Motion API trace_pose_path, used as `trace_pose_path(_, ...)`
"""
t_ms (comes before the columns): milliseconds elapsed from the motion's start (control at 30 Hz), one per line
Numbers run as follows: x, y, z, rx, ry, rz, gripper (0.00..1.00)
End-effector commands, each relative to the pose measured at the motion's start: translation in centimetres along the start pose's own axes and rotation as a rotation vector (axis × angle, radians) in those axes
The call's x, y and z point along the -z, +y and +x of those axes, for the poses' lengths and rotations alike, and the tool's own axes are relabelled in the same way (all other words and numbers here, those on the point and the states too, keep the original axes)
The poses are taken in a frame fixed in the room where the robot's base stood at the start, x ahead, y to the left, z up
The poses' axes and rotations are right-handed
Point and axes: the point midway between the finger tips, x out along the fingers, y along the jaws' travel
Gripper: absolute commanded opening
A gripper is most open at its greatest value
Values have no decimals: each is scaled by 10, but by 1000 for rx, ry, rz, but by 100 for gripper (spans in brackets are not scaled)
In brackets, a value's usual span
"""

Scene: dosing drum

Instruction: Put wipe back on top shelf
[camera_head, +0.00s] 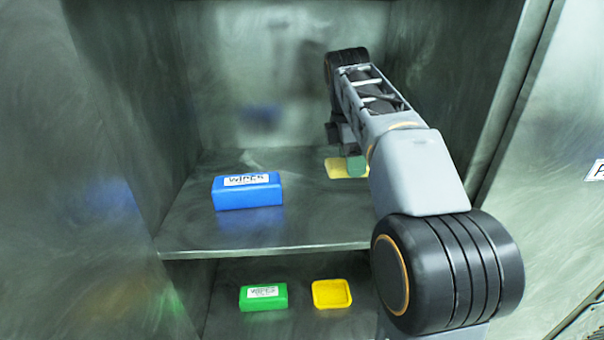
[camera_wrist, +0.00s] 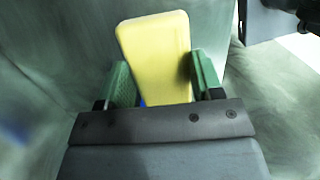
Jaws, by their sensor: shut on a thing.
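A flat yellow wipe (camera_wrist: 156,55) is between the green fingers of my gripper (camera_wrist: 159,85) in the wrist view, and they are shut on it. In the head view the wipe (camera_head: 340,170) shows at the right side of the top shelf (camera_head: 290,228), partly hidden by a finger of my gripper (camera_head: 356,164). I cannot tell whether the wipe touches the shelf surface. A blue pack labelled WIPES (camera_head: 248,193) lies on the same shelf, to the left of the wipe.
On the lower shelf are a green pack labelled WIPES (camera_head: 263,298) and a yellow square piece with a raised rim (camera_head: 332,294). Metal cabinet walls stand on the left (camera_head: 120,120) and right (camera_head: 470,80). The top shelf's front middle is clear.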

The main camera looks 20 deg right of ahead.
Motion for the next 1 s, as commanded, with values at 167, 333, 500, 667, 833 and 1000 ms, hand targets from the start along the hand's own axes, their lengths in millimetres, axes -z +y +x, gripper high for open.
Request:
trace_pose_path(167, 3, -1, 29, 4, 0, 2, 42)
trace_pose_path(333, 6, -1, 50, 2, 0, 3, 42)
trace_pose_path(500, 8, 0, 62, 2, 0, 2, 42)
trace_pose_path(667, 12, 0, 83, 3, 0, 0, 42)
trace_pose_path(833, 15, 0, 96, 2, 0, -1, 42)
trace_pose_path(1000, 15, 0, 97, 1, 0, -1, 42)
